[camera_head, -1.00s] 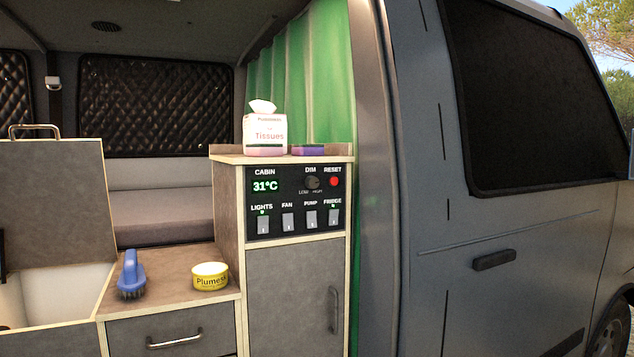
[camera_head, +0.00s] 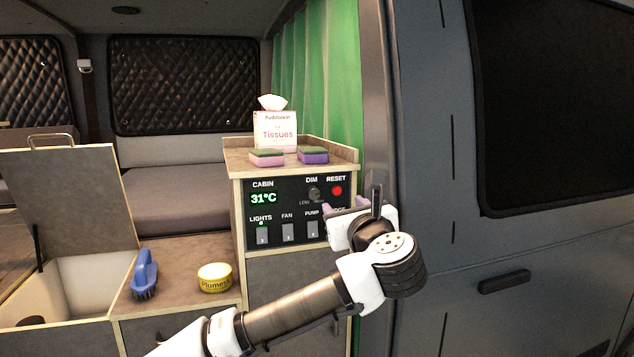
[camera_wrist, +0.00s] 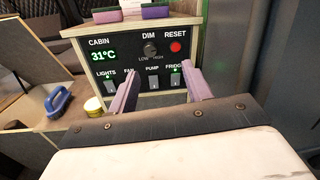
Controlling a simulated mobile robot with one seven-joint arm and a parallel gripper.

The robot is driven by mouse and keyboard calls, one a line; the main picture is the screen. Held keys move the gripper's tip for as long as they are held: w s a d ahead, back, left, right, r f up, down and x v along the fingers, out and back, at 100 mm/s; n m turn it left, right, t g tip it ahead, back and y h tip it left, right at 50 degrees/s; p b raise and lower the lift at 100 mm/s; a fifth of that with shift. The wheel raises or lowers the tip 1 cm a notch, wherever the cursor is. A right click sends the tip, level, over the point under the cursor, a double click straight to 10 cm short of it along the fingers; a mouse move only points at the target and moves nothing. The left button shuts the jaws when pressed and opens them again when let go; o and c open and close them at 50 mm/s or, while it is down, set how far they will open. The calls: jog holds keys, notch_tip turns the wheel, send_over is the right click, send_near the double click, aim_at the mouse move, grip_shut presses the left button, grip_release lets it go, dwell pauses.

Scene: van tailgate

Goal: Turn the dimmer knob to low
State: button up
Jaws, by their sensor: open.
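The black dimmer knob (camera_head: 314,193) sits under the DIM label on the black control panel (camera_head: 284,206), with LOW on its left and HIGH on its right. It also shows in the wrist view (camera_wrist: 150,49), above and between my fingertips. Its exact pointer direction is too small to tell. My gripper (camera_wrist: 160,84) is open and empty, in front of the panel's lower part and apart from the knob. In the head view my gripper (camera_head: 345,206) covers the panel's lower right corner, hiding most of the FRIDGE switch.
A red RESET button (camera_head: 337,191) is right of the knob. Switches for LIGHTS (camera_head: 262,235), FAN and PUMP line up below. Two sponges (camera_head: 313,156) and a tissue box (camera_head: 275,130) stand on top. A brush (camera_head: 144,274) and a yellow tin (camera_head: 214,277) are on the lower counter.

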aim_at(315, 193)
jog(key=shift+m+g+y, duration=0.4)
jog(key=shift+y, duration=0.3)
jog(key=p+x, duration=0.2)
jog(key=x, duration=0.2)
jog(key=f+p+x, duration=0.1)
jog(key=x, duration=0.4)
jog(key=p+x, duration=0.2)
jog(key=x, duration=0.2)
jog(key=shift+w+a+f+p, duration=0.15)
jog(key=shift+a+p, duration=0.15)
jog(key=shift+a, duration=0.2)
jog(key=shift+w+a+f, duration=0.1)
jog(key=shift+w+a, duration=0.05)
jog(key=shift+w, duration=0.3)
jog(key=c, duration=0.9)
